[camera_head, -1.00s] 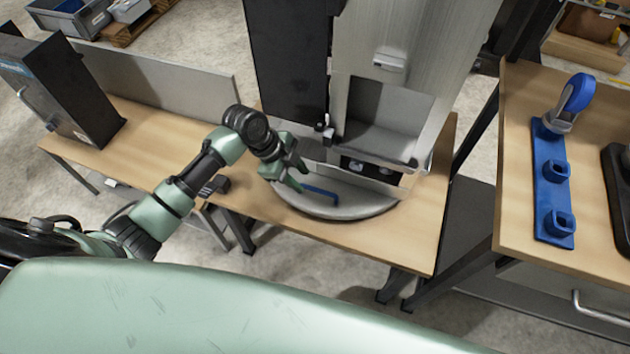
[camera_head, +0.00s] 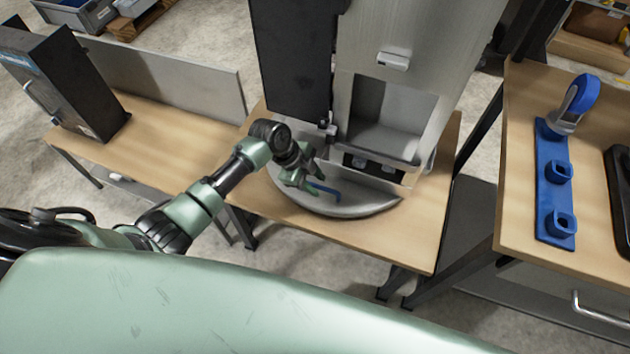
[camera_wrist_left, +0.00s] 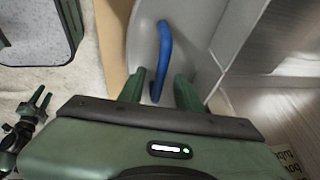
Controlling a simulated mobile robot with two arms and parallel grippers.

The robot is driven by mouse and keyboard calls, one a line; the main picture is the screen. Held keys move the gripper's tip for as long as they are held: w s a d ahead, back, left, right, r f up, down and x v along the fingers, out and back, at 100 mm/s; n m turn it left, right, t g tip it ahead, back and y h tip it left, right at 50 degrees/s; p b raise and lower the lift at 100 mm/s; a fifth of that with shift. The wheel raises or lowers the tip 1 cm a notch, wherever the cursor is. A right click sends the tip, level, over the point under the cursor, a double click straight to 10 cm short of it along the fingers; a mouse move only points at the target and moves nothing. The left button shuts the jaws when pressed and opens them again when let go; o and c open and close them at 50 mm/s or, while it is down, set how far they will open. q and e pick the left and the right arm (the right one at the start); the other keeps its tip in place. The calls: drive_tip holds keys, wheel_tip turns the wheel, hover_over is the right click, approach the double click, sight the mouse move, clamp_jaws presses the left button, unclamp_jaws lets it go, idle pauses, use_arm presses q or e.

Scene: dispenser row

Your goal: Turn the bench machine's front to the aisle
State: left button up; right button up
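The bench machine (camera_head: 350,35) is a tall metal and black unit with an open bay, standing on a round grey turntable (camera_head: 345,207) on a wooden bench. A blue handle (camera_head: 326,190) sits on the turntable's near part; it also shows in the left wrist view (camera_wrist_left: 164,45). My left gripper (camera_head: 307,183) is at this handle. In the left wrist view its two green fingers (camera_wrist_left: 160,88) are apart, with the handle's lower end between them; contact cannot be told. What seems to be my right gripper (camera_wrist_left: 42,97) is small at the left of that view, fingers apart and empty.
A black box-shaped unit (camera_head: 72,88) and a grey panel (camera_head: 165,80) stand on the left bench. A gap separates the benches. The bench front around the turntable is clear.

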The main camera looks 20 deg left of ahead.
use_arm(q)
clamp_jaws()
idle(1.3)
